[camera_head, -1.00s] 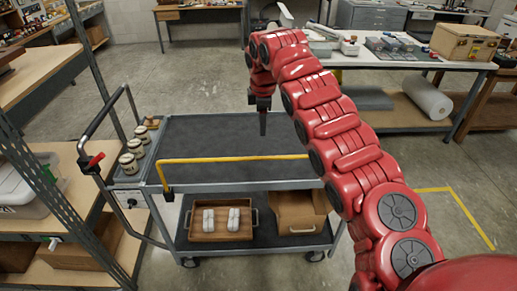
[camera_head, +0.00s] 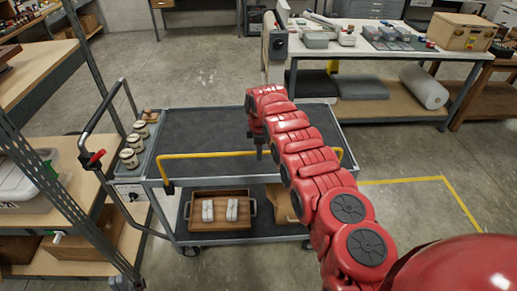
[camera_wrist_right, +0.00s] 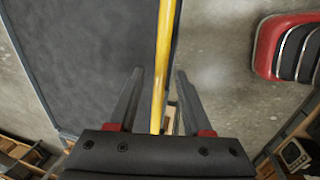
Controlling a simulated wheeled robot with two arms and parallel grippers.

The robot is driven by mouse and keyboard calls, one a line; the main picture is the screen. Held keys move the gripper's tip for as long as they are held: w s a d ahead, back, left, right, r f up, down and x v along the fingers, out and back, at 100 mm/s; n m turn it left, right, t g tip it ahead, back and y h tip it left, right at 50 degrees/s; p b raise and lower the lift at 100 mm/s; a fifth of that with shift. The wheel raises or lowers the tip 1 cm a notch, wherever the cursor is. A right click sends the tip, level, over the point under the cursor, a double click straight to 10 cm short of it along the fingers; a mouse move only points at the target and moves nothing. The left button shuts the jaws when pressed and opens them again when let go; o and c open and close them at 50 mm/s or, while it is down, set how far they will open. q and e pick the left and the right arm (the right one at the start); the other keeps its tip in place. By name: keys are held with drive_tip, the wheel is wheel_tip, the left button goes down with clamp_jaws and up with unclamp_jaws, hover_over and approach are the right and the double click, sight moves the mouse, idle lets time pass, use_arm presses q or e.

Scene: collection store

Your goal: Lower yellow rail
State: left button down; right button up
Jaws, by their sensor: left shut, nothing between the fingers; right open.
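The yellow rail (camera_head: 205,155) stands raised along the near long side of the grey cart's top deck (camera_head: 195,130). Its right part is partly hidden by my red right arm. My right gripper (camera_head: 261,150) points down at the rail's middle. In the right wrist view the rail (camera_wrist_right: 163,45) runs lengthwise between the two open fingers (camera_wrist_right: 160,75), with a gap on each side. I cannot tell whether the fingers touch it. My left gripper is not in view.
Several jars (camera_head: 129,158) stand at the cart's left end beside the push handle (camera_head: 88,150). A wooden tray (camera_head: 190,221) with white items sits on the lower deck. A shelf (camera_head: 95,262) stands close at left; a workbench (camera_head: 420,52) is behind. The top deck is bare.

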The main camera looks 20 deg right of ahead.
clamp_jaws()
idle(0.3)
idle(1.2)
